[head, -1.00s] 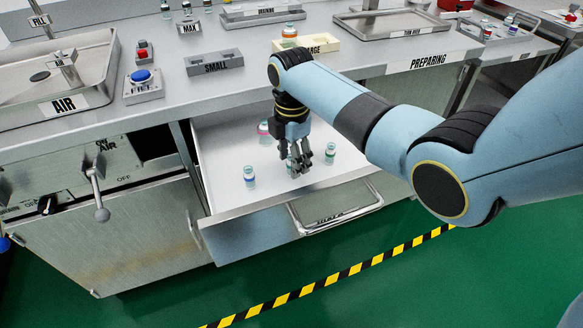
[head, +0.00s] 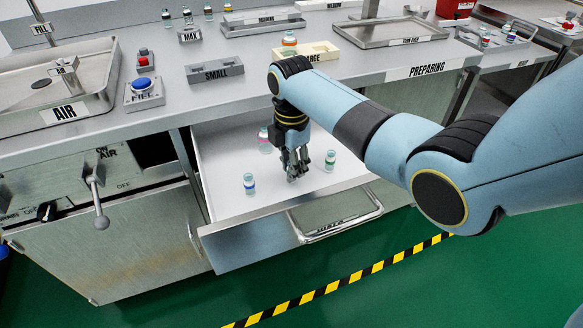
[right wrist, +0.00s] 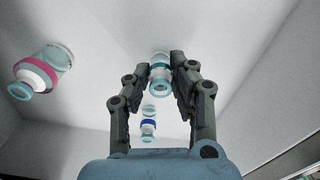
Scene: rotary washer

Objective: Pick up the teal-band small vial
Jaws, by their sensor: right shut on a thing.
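My right gripper (head: 295,163) reaches down into the open drawer. In the right wrist view its fingers (right wrist: 160,80) are shut on a small clear vial with a teal band (right wrist: 160,72), one finger on each side. In the head view the fingers hide most of this vial, and I cannot tell whether it touches the drawer floor. My left gripper is not in view.
In the drawer (head: 225,205), a blue-band vial (head: 249,184) stands left of my gripper, a green-band vial (head: 330,160) right, and a larger pink-band vial (head: 265,140) behind. The counter above holds the SMALL rack (head: 216,72) and LARGE rack (head: 306,53).

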